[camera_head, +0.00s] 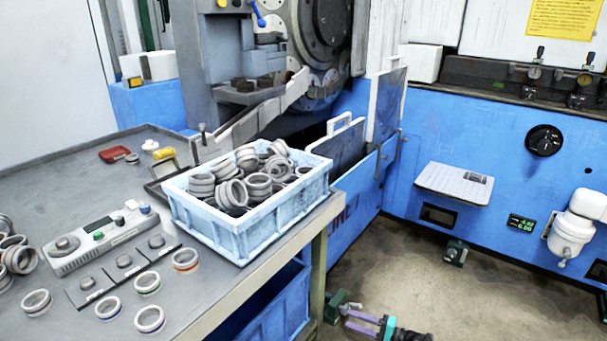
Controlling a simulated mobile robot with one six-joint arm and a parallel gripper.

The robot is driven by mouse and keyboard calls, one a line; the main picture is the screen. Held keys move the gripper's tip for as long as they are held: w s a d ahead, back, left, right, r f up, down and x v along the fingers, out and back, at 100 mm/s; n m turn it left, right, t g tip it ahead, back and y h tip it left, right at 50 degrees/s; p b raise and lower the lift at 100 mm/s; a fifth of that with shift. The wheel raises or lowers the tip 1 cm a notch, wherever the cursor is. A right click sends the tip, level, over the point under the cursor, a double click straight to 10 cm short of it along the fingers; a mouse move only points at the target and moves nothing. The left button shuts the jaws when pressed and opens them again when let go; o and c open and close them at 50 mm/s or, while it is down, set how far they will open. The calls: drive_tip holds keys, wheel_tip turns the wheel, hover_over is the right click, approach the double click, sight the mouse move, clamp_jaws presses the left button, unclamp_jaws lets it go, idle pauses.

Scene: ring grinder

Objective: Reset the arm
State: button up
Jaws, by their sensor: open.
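My gripper (346,318) shows at the bottom edge of the head view, right of the table's leg. Its two purple fingers point left and stand apart, with nothing between them. A teal part and a dark wrist sit behind the fingers. Most of my arm is outside the frame. The gripper appears over the floor and close to a green machine foot in the picture; its exact height cannot be told.
A grey table (60,170) at left carries a light blue crate (250,236) full of metal rings, loose rings (149,318) and a control box (100,240). The blue grinder (470,145) stands behind. Bare floor (400,270) lies between table and machine.

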drive_tip(key=s+a+r+n+g+p, duration=0.2)
drive_tip(key=s+a+r+g+p, duration=0.4)
drive_tip(key=s+a+p, duration=0.5)
drive_tip(key=s+a+r+n+g+h+p, duration=0.1)
drive_tip(key=s+a+r+g+h+p, duration=0.2)
drive_tip(key=s, duration=0.4)
drive_tip(key=s+a+r+n+g+h+p, duration=0.1)
drive_tip(key=s+r+n+h+p, duration=0.2)
drive_tip(key=s, duration=0.4)
drive_tip(key=s+a+r+g+h+p, duration=0.1)
drive_tip(key=s+a+r+g+p, duration=0.1)
drive_tip(key=s+r+p, duration=0.4)
drive_tip(key=s+d+r+g+h+p, duration=0.1)
drive_tip(key=s+d+h+p, duration=0.1)
drive_tip(key=s+d+h, duration=0.6)
drive_tip(key=s+d, duration=0.4)
drive_tip(key=d, duration=0.2)
drive_tip(key=shift+s+d+h, duration=0.35)
drive_tip(key=shift+s+h, duration=0.05)
drive_tip(key=shift+r, duration=0.1)
